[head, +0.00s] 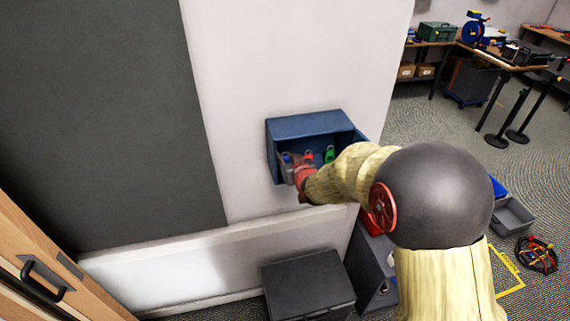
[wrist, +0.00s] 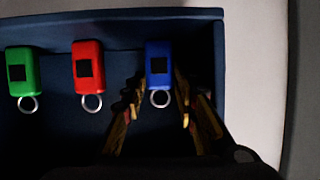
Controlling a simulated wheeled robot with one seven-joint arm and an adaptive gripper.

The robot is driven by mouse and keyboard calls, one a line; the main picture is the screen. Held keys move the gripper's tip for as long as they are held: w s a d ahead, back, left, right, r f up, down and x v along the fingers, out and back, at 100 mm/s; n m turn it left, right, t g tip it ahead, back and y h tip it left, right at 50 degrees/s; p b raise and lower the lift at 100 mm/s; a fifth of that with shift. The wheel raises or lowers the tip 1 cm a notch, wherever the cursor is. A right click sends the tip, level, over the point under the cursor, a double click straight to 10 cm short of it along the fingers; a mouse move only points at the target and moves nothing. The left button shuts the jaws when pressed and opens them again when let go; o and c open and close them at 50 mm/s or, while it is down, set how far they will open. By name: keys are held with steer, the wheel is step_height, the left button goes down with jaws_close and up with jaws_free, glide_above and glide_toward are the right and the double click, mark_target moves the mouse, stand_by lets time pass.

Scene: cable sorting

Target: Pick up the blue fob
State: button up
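The blue fob (wrist: 159,58) is an upright block with a dark square on its face and a metal ring at its lower end in the wrist view. It is in the dark blue wall box (wrist: 120,20). My gripper (wrist: 158,84) is open, with one finger on each side of the blue fob's lower part and ring. Gaps show beside the fob, but I cannot tell whether either finger touches it. In the head view my gripper (head: 297,172) is at the box's front left, partly covering the blue fob (head: 287,157).
A red fob (wrist: 88,62) and a green fob (wrist: 21,70) with rings are in the same box. The box's side wall (wrist: 219,80) is close to my gripper. A dark grey bin (head: 308,285) stands below. Work tables (head: 490,55) are far right.

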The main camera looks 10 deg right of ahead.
steer(key=shift+c, duration=0.6)
steer(key=c, duration=0.6)
